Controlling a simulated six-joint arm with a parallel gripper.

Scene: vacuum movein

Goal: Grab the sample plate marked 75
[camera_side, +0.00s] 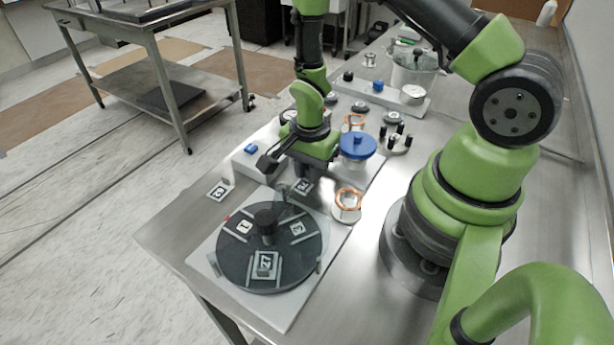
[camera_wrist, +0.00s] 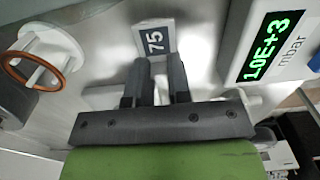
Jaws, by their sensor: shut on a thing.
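The sample plate marked 75 (camera_wrist: 154,40) is a small pale plate with a dark label, at the top middle of the wrist view. In the side view a plate (camera_side: 303,188) with a hard-to-read mark shows just below my gripper, behind the round dark platform (camera_side: 238,272). My gripper (camera_wrist: 154,66) points at the plate, with its two dark fingers close together and shut on its near part. The exact grip between the fingertips is partly hidden. In the side view the fingers are largely hidden under the gripper body.
The dark platform carries several marked plates (camera_side: 265,263) around a black knob (camera_side: 264,217). Another marked plate (camera_side: 219,190) lies at the left bench edge. An orange-rimmed handwheel (camera_side: 348,200) and a blue-lidded jar (camera_side: 357,146) stand close right. A gauge (camera_wrist: 270,45) reads 1.0E+3 mbar.

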